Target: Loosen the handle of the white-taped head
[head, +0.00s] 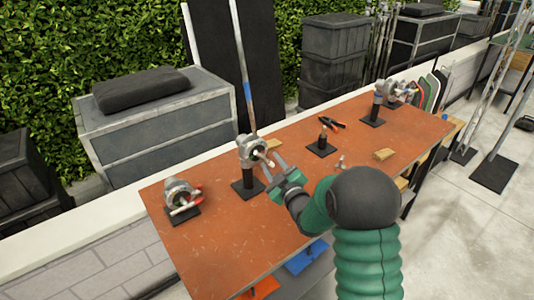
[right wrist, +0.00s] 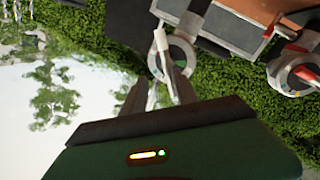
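The middle grip head (head: 251,151) is a grey metal disc clamp on a black post, with a long pole rising from it. Its pale handle (head: 264,158) points toward my right gripper (head: 284,170). In the right wrist view, the handle (right wrist: 160,41) has a white end and crosses the round head (right wrist: 182,54). My right gripper's fingers (right wrist: 158,94) are apart, with the handle's bar reaching down between them. Whether they touch it cannot be told. White tape on the head itself is too small to make out. My left gripper is in neither view.
The orange-brown tabletop (head: 215,250) carries a red-handled head (head: 181,196) at left and a blue-taped head (head: 377,100) at far right. Pliers (head: 331,122), a small black stand (head: 321,145) and a wooden block (head: 384,154) lie between. The front-left tabletop is clear.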

